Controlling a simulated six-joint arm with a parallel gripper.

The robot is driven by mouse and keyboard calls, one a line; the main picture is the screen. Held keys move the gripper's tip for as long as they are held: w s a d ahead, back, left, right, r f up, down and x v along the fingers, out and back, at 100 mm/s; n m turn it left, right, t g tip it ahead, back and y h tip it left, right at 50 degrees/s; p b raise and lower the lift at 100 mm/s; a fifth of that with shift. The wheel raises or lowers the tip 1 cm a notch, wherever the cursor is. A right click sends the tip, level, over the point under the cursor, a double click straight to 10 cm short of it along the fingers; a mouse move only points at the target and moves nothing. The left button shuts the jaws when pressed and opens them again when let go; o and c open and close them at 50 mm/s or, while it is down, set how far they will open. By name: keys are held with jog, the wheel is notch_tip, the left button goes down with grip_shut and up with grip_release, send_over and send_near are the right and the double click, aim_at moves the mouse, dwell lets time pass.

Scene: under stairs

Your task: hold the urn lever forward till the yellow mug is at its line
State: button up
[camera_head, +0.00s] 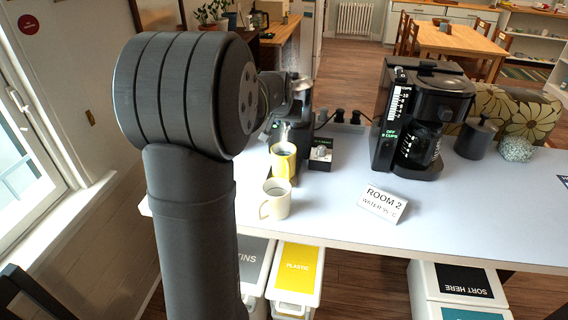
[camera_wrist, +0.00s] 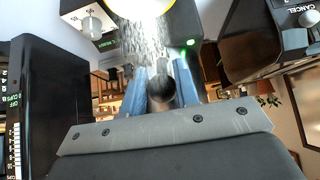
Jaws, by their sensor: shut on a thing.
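The yellow mug (camera_head: 283,162) stands upright on the table under the urn spout in the head view. Its level and line cannot be made out there. A yellow part of it shows at the top of the wrist view (camera_wrist: 142,6), with a pale speckled streak beside it, water or steam. The urn (camera_head: 276,128) is mostly hidden behind my arm; a green display shows on it. In the wrist view my gripper (camera_wrist: 160,76) has its two blue fingers shut on the dark rounded urn lever (camera_wrist: 162,97). The fingertips are hard to see in the head view.
A cream mug (camera_head: 275,204) stands just in front of the yellow one. A small black box (camera_head: 321,155) is to the right, then a black coffee maker (camera_head: 402,145) and a "ROOM 2" sign (camera_head: 382,203). The right front of the table is clear.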

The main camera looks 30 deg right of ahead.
jog(key=shift+w+d+r, duration=0.3)
jog(key=shift+w, duration=0.1)
dwell(0.9)
jog(key=shift+w+d, duration=0.1)
jog(key=shift+w+d+r, duration=0.3)
jog(key=shift+w+d, duration=0.4)
jog(key=shift+d, duration=0.05)
jog(key=o, duration=1.9)
jog(key=shift+f, duration=0.1)
jog(key=shift+c, duration=0.2)
